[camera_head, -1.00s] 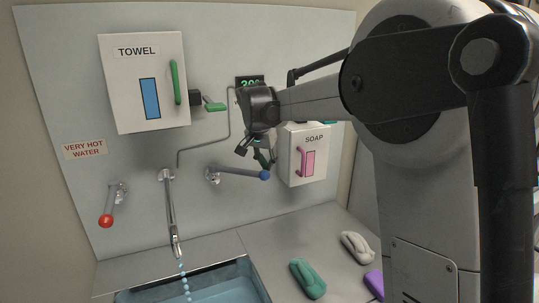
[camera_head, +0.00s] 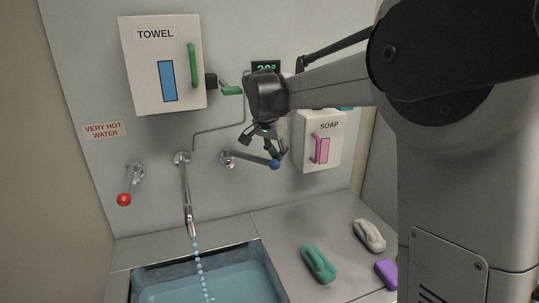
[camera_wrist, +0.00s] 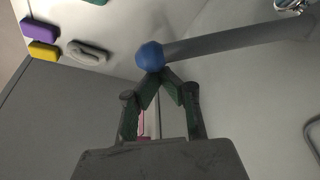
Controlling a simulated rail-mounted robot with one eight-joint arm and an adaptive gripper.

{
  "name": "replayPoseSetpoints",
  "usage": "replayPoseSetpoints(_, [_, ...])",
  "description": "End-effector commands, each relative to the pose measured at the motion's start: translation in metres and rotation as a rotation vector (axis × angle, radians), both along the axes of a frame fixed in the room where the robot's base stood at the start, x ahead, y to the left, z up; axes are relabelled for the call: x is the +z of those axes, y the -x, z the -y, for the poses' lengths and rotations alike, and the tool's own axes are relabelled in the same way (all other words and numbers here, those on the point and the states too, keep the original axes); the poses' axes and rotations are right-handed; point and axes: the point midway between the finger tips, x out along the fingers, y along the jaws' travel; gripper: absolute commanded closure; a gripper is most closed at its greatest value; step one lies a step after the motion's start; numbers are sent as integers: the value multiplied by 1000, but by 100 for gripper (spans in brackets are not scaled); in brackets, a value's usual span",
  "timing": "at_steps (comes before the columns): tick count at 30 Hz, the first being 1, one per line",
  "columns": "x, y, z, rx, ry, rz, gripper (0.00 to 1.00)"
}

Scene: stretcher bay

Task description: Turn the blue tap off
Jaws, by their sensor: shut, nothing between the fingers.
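The blue tap is a grey lever (camera_head: 250,158) with a blue ball (camera_head: 276,164) at its end, mounted on the wall right of the spout (camera_head: 187,195). The lever points right and slightly down. Blue drops of water fall from the spout into the basin (camera_head: 262,268). My gripper (camera_head: 278,155) is shut and empty, its fingertips right at the blue ball. In the wrist view the blue ball (camera_wrist: 150,55) lies just beyond my shut fingertips (camera_wrist: 160,72), with the lever (camera_wrist: 225,43) running right. Whether they touch is unclear.
A red-ball tap (camera_head: 124,199) is at left under a hot-water sign (camera_head: 103,130). A towel box (camera_head: 163,65) with a green handle is above, and a soap box (camera_head: 321,140) is right. Soap-like pieces lie on the counter, including a green one (camera_head: 318,264).

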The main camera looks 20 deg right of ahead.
Motion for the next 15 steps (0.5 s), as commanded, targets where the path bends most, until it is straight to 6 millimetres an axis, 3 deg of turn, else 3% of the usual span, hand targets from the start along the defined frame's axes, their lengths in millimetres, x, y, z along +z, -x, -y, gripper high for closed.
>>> replayPoseSetpoints(5, [-1, 22, -8, -14, 0, 1, 100])
replayPoseSetpoints(15, [-1, 50, -52, -14, -1, -1, 100])
